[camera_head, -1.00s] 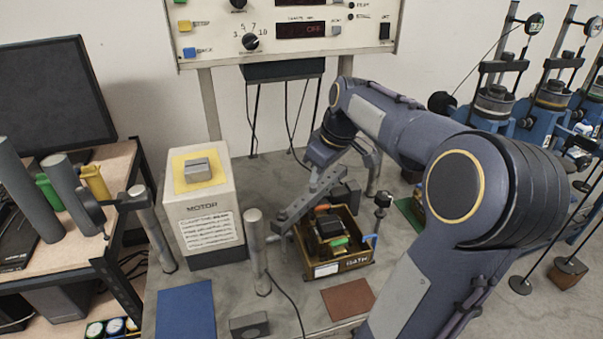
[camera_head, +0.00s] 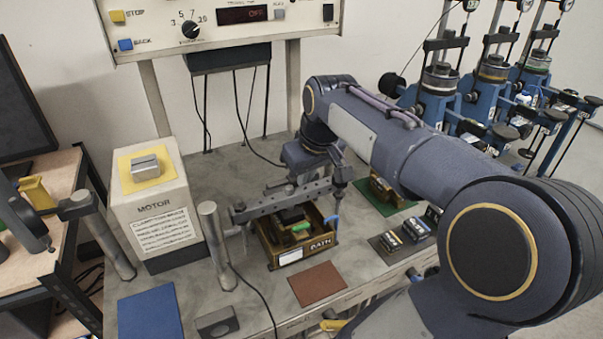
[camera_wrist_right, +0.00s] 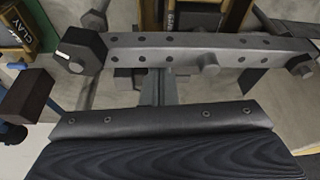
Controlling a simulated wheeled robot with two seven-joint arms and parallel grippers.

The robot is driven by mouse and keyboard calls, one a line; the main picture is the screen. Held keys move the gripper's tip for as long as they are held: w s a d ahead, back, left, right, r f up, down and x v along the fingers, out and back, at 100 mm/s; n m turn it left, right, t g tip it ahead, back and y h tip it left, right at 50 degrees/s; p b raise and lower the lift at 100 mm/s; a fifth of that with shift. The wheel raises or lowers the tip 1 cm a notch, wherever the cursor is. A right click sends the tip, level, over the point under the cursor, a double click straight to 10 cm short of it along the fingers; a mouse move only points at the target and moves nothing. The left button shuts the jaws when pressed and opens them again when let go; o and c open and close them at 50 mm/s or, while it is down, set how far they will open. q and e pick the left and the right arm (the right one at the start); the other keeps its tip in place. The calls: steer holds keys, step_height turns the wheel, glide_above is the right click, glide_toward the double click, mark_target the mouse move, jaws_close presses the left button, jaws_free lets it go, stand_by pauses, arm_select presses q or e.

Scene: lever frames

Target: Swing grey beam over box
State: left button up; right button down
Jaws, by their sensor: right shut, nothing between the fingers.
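The grey beam (camera_head: 285,199) is a long bar with holes. In the head view it slants across the back of the open brown box (camera_head: 318,243), above its rim. In the wrist view the beam (camera_wrist_right: 190,45) crosses the top, with a dark hexagonal piece at its left end and a stub on its near side. My right gripper (camera_head: 306,178) is at the beam's far side. Its fingers are shut with nothing between them and are mostly hidden; contact with the beam is not clear. The left gripper is not in view.
A grey post (camera_head: 215,245) stands left of the box, and a white motor housing (camera_head: 155,207) stands beyond it. A thin upright rod (camera_head: 337,208) is at the box's right. Blue (camera_head: 150,315) and brown (camera_head: 317,284) mats lie in front. Small blocks (camera_head: 405,236) are at right.

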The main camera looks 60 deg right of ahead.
steer(key=shift+s+a+f, duration=0.1)
steer(key=shift+f, duration=0.05)
stand_by(0.3)
steer(key=shift+v, duration=4)
